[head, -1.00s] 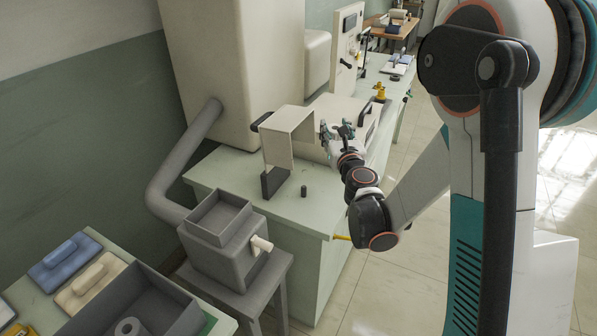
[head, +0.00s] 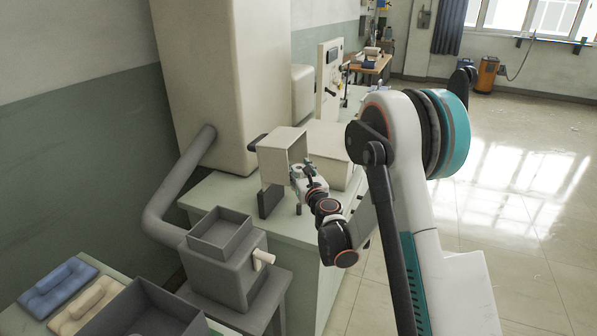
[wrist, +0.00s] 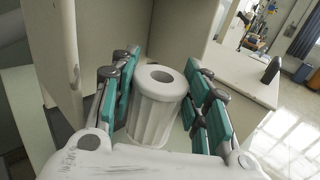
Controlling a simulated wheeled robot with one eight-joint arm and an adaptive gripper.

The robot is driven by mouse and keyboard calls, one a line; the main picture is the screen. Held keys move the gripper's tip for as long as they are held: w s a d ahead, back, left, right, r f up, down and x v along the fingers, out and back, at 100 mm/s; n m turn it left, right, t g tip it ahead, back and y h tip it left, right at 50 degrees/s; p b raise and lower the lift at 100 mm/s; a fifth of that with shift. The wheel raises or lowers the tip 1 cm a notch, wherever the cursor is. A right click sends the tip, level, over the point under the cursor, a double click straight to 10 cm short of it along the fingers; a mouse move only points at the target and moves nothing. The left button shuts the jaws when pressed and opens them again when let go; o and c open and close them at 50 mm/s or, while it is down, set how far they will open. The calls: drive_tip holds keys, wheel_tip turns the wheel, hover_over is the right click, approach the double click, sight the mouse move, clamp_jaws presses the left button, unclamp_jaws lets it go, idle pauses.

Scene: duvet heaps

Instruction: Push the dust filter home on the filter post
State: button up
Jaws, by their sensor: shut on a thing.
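The dust filter (wrist: 157,100) is a white ribbed cylinder with a round hole in its top. In the wrist view it sits between the teal finger pads of my gripper (wrist: 160,108), which is shut on it. Behind it is the inside of a cream open-sided housing (wrist: 108,32). In the head view my gripper (head: 297,174) is at the open side of this housing (head: 277,158); the filter cannot be made out there. I cannot make out the filter post, so whether the filter is around it cannot be told.
The housing is on a pale green bench (head: 225,195) beside a large cream cabinet (head: 215,70). A short dark peg (head: 298,209) stands near the bench edge. A grey hopper box (head: 228,250) and grey pipe (head: 170,190) are at left. Open floor (head: 510,200) lies right.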

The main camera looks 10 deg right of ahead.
drive_tip(key=shift+f, duration=0.1)
drive_tip(key=b, duration=0.3)
hover_over(299, 204)
drive_tip(key=shift+f, duration=2.8)
drive_tip(key=shift+f, duration=2.75)
drive_tip(key=o, duration=1.1)
drive_tip(key=shift+o, duration=0.2)
